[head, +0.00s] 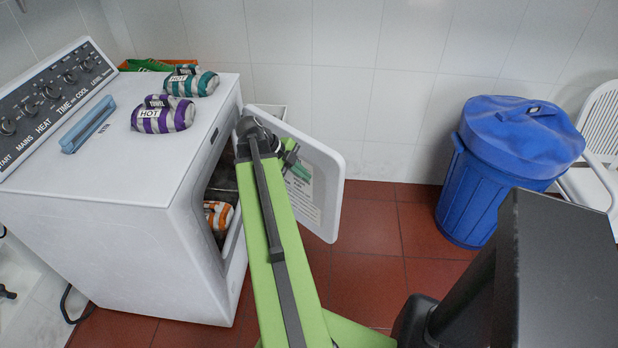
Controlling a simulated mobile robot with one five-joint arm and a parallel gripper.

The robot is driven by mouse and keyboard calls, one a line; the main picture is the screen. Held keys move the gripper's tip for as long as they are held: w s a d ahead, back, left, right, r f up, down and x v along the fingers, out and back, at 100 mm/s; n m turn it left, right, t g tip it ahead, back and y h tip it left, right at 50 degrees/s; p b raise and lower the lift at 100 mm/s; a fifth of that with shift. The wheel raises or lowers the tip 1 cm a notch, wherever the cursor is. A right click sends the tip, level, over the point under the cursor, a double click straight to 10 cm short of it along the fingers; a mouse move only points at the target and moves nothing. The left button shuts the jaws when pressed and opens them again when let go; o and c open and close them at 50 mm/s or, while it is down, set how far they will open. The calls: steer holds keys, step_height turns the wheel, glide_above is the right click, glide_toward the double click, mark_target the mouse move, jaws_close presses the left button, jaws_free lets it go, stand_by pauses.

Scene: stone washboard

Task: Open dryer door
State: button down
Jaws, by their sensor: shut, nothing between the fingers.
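The white dryer (150,205) stands at the left with its control panel along the left side of its top. Its white door (322,175) is swung open, standing out to the right of the opening, with a printed label on its inner face. Inside the opening an orange and white striped bundle (215,218) shows. My green arm reaches up over the front of the dryer, and my gripper (297,170) is at the inner face of the door, shut and empty. I cannot tell whether it touches the door. My arm hides part of the opening.
On the dryer top lie a purple striped bundle (163,115), a teal striped bundle (192,81) and a blue plastic clip-like object (88,125). A blue lidded bin (495,175) stands at the right, beside a white chair (597,145). Red tiled floor (375,230) is free between the door and bin.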

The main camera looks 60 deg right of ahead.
steer(key=b, duration=0.8)
glide_toward(337, 190)
step_height(337, 190, down, 4)
steer(key=s, duration=0.2)
steer(key=shift+d+r, duration=0.25)
steer(key=shift+d, duration=0.6)
